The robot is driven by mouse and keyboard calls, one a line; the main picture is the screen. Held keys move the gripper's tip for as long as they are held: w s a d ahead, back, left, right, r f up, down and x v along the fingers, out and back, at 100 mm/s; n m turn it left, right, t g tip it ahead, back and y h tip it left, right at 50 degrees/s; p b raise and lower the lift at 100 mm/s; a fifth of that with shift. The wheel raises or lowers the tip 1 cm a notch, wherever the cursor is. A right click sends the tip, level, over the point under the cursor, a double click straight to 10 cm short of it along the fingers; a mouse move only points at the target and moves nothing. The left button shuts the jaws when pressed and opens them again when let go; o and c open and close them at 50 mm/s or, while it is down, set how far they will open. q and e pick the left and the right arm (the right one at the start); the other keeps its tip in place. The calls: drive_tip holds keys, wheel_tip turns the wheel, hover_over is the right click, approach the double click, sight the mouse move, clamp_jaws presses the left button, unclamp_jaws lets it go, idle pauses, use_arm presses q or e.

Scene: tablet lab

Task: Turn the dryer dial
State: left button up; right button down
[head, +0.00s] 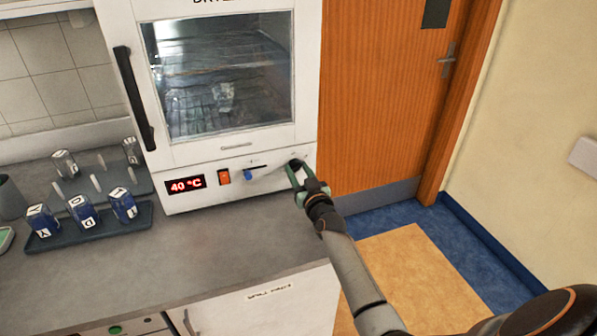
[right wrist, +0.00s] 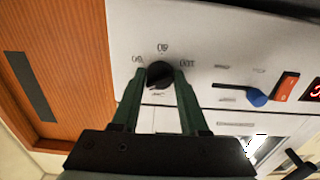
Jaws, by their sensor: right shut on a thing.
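The white dryer (head: 228,180) stands on the grey counter, with its glass door shut. Its black round dial (right wrist: 160,74) is at the right end of the front panel, with printed marks around it; it also shows in the head view (head: 295,163). My right gripper (right wrist: 161,76) has its two green fingers on either side of the dial, shut on it. In the head view the right gripper (head: 300,176) reaches the panel from the lower right and partly hides the dial. The display (head: 186,184) reads 40 °C. My left gripper is not in view.
A blue knob (head: 249,174) and an orange switch (head: 223,177) sit left of the dial. A wooden door (head: 385,90) is at right. The counter before the dryer is clear.

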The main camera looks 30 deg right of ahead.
idle(0.3)
drive_tip(key=m, duration=0.5)
drive_tip(key=shift+m, duration=0.4)
drive_tip(key=m, duration=0.5)
drive_tip(key=shift+a+m, duration=0.1)
drive_tip(key=shift+m, duration=0.3)
drive_tip(key=shift+c, duration=2.2)
unclamp_jaws()
drive_tip(key=shift+s, duration=0.15)
